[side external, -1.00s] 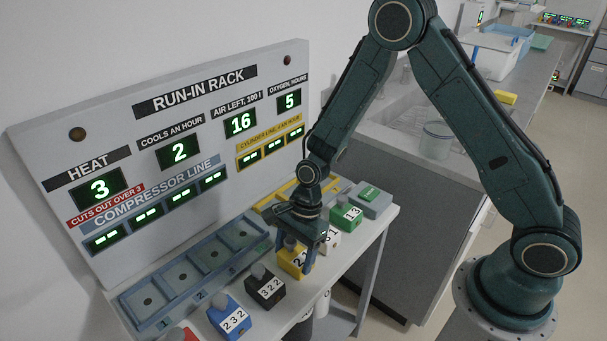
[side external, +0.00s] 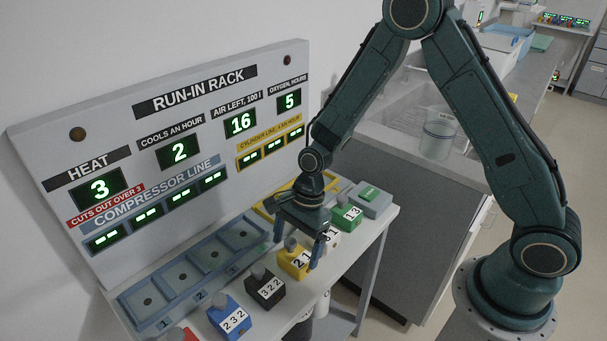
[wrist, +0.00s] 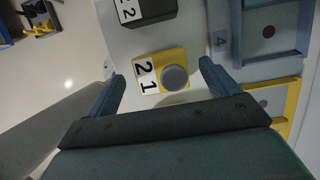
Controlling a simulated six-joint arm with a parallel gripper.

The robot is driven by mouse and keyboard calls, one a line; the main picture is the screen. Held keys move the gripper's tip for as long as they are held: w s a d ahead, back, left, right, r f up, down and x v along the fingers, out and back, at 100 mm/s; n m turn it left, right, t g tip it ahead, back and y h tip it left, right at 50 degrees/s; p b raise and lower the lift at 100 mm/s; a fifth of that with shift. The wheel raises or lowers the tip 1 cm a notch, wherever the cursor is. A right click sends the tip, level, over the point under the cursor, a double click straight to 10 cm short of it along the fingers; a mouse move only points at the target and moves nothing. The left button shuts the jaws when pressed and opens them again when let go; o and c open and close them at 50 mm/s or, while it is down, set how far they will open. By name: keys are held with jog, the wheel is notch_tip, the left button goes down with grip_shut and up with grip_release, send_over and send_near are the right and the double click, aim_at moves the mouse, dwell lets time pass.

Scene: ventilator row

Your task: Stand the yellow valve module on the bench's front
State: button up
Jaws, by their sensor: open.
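The yellow valve module (side external: 291,262) stands upright on the white bench (side external: 352,262), in the row along its front edge. It has a round grey knob on top and a white label reading 2 1. In the wrist view the yellow module (wrist: 172,58) lies between the fingers, with gaps on both sides. My gripper (side external: 298,247) is open over it, fingers pointing down; in the wrist view its fingers (wrist: 162,73) are spread wide. Whether the fingertips reach below the module's top I cannot tell.
A black module (side external: 266,288) stands left of the yellow one, then a blue module (side external: 229,318). A white one (side external: 331,235) and a green one (side external: 346,215) stand to the right. Behind are a blue slotted tray (side external: 160,317) and the display panel (side external: 100,215).

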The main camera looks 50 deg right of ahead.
jog(key=v, duration=0.9)
jog(key=shift+r, duration=0.35)
jog(key=shift+d+r, duration=0.1)
jog(key=shift+d, duration=0.05)
jog(key=s+d+r+n+t+h, duration=0.1)
jog(key=s+d+r+n, duration=0.1)
jog(key=s+r+n, duration=0.35)
jog(key=s+d+r+n+t+h, duration=0.1)
jog(key=s+d+r+n+t, duration=0.15)
jog(key=r, duration=0.55)
jog(key=s+d+r+n+t, duration=0.1)
jog(key=s+d+r+n, duration=0.1)
jog(key=s+n, duration=0.3)
jog(key=s+d+r+n+t+h, duration=0.1)
jog(key=s+d+r+n, duration=0.1)
jog(key=s+n, duration=0.3)
jog(key=s+r, duration=0.1)
jog(key=s, duration=0.1)
jog(key=shift+s+r, duration=0.35)
jog(key=shift+s, duration=0.05)
